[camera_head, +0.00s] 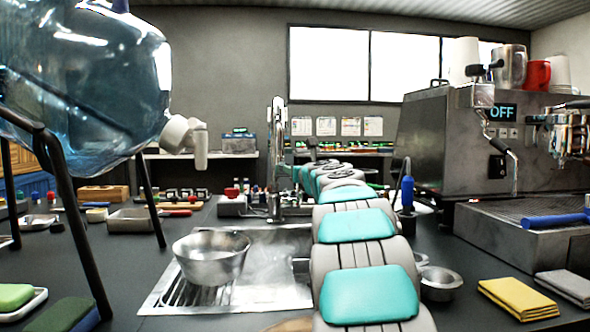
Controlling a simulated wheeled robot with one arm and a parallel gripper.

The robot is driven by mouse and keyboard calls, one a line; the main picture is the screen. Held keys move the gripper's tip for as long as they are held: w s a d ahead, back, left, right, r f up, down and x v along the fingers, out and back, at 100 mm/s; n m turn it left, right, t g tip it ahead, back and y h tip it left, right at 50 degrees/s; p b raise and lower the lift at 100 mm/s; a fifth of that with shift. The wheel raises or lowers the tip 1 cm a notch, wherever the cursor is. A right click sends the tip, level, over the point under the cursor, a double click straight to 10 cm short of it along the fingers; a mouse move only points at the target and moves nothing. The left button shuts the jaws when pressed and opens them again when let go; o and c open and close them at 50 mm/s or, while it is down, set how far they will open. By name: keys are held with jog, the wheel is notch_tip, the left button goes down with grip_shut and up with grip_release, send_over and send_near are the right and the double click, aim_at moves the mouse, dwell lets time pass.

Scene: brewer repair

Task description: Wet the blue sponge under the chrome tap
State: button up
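The chrome tap (277,160) stands upright behind the sink (160,300), near the middle of the view. A sponge (68,315) with a dark green top and a blue side lies on the counter at the lower left, partly cut off by the frame. My grey arm with teal pads reaches from the bottom middle to the far side of the counter, just right of the tap. My gripper is at the far end of the arm, too small and covered to make out its fingers or anything in them.
A metal bowl (211,257) sits in the sink. A large water bottle (85,85) on a black stand looms at the left. A green soap bar (14,296) lies beside the sponge. The espresso machine (450,140) and folded yellow cloth (518,298) are at the right.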

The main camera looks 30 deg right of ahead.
grip_shut()
dwell(0.4)
dwell(1.1)
